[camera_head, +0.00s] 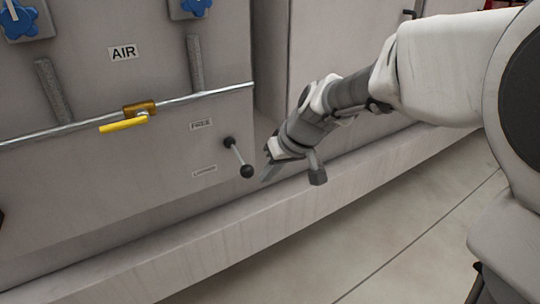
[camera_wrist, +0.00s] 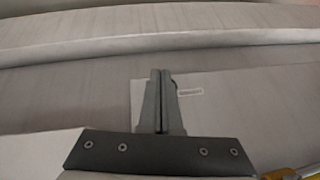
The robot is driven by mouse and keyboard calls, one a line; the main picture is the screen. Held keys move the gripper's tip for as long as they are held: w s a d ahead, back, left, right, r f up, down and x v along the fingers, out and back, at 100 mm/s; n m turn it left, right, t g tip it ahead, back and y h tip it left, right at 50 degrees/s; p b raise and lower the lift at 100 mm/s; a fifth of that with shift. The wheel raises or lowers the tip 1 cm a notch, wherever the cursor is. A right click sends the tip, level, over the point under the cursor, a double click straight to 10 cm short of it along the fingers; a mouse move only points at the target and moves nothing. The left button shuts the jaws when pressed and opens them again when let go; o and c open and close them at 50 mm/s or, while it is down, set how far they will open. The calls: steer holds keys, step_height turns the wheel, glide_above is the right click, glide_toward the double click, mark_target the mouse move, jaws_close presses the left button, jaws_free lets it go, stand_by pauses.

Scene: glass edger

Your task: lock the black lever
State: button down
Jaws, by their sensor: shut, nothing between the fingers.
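The black lever (camera_head: 238,158) is on the grey machine front in the head view. It has a dark round pivot, a thin pale rod and a black ball at its lower right end. The rod slants down to the right. A "FREE" label (camera_head: 201,124) is above left of it, and a lower label (camera_head: 203,170), too small to read, is left of the ball. My gripper (camera_head: 268,174) is shut and empty, just right of the ball, apparently apart from it. In the wrist view the fingers (camera_wrist: 160,102) are together beside a small label (camera_wrist: 190,92); the lever is mostly hidden there.
A yellow-handled valve (camera_head: 124,125) sits on a horizontal metal pipe (camera_head: 60,132) left of the lever. An "AIR" label (camera_head: 123,52) and blue knobs (camera_head: 22,22) are above. A ledge (camera_head: 190,250) runs along the machine's foot. The tiled floor (camera_head: 400,240) is clear.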

steer(key=s+d+r, duration=0.1)
steer(key=s+d, duration=0.5)
steer(key=shift+s+r+p, duration=0.3)
steer(key=shift+p, duration=0.05)
